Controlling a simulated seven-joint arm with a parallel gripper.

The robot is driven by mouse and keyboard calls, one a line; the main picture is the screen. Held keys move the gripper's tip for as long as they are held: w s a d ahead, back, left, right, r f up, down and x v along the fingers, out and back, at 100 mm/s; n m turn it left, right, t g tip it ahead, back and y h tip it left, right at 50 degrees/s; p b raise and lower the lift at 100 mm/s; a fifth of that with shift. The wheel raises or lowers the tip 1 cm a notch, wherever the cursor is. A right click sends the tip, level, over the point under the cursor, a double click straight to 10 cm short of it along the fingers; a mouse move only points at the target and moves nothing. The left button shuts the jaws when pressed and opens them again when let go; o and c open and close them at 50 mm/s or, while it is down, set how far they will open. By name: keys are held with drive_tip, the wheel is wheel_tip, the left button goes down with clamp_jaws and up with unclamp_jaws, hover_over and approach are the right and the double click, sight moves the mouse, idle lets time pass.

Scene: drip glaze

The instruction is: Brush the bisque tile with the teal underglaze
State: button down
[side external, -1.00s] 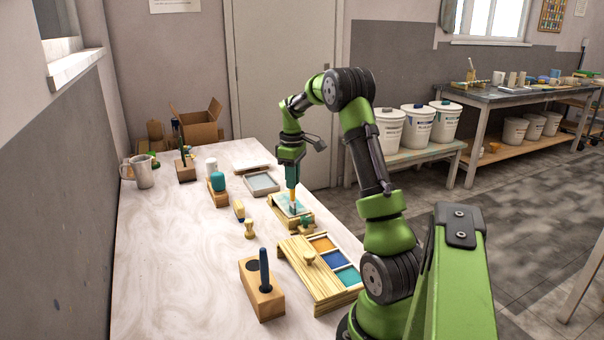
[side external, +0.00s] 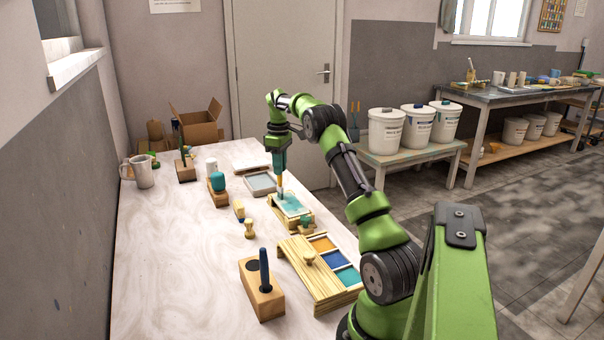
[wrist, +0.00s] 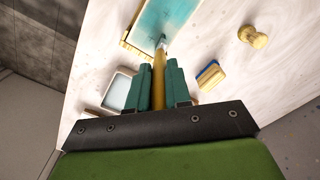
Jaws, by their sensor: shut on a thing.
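My gripper (side external: 279,173) is shut on a brush (side external: 280,187) with a yellow-orange handle, which points down. In the wrist view the brush (wrist: 159,72) sits between the teal fingers (wrist: 159,85), its tip at the edge of the teal area. The tile (side external: 291,204) lies in a wooden frame (side external: 299,222) and is largely covered in teal; it also shows in the wrist view (wrist: 175,22). I cannot tell whether the bristles touch it. A wooden paint box (side external: 292,262) nearer the camera has orange, blue and teal wells; the teal well (side external: 348,277) is nearest.
A wooden block (side external: 262,300) holding a dark blue handled tool stands at the front.

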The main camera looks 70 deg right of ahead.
drive_tip(key=shift+s+a, duration=3.6)
drive_tip(key=shift+a, duration=0.05)
wheel_tip(320, 180, up, 8)
drive_tip(key=shift+s, duration=0.15)
drive_tip(key=shift+a, duration=0.15)
